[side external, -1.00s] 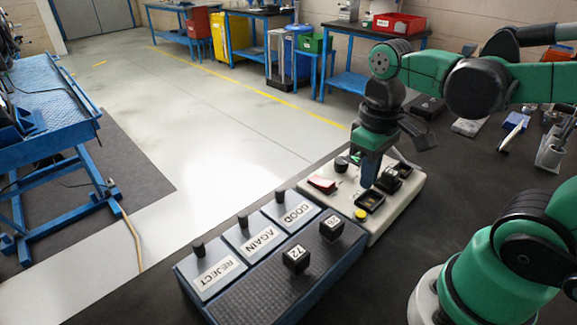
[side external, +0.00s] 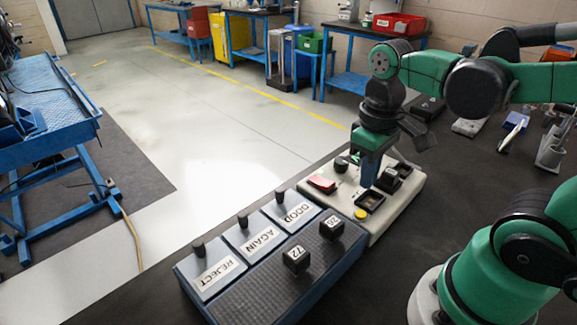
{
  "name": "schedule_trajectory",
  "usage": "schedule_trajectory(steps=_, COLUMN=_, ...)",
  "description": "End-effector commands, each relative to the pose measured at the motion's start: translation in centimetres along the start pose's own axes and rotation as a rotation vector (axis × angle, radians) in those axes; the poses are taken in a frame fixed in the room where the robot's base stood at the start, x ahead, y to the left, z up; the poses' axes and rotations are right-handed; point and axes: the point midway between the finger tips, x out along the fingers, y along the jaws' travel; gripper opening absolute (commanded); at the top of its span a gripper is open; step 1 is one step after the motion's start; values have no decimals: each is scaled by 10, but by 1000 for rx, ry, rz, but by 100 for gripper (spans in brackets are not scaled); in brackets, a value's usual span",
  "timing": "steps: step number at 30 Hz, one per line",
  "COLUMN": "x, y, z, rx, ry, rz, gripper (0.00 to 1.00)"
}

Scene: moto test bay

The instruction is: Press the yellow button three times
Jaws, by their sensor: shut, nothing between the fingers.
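The yellow button (side external: 360,214) is a small round cap at the near corner of a cream control box (side external: 399,222). My gripper (side external: 368,183) is shut and empty, pointing down over the middle of the box. It is behind the yellow button in the picture, clearly apart from it. Its blue fingertips are close to the box top; whether they touch it I cannot tell. The button's top is in plain view.
The box also carries a red rocker switch (side external: 322,184), a black knob (side external: 341,164) and dark square sockets (side external: 370,200). A blue tray (side external: 262,296) with labelled pegs and black numbered cubes (side external: 296,259) adjoins it. Tools lie behind at the right.

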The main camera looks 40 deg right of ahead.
Motion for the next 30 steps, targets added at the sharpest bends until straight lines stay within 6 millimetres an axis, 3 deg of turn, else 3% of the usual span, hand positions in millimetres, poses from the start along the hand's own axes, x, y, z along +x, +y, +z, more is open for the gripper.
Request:
schedule_trajectory(steps=23, x=0, y=0, z=0, rx=5, ry=1, rz=-2, gripper=0)
schedule_trajectory(steps=26, x=0, y=1, z=2, rx=85, ry=9, rz=-33, gripper=0)
schedule_trajectory(steps=30, x=-3, y=2, z=6, rx=421, ry=34, rz=-169, gripper=0)
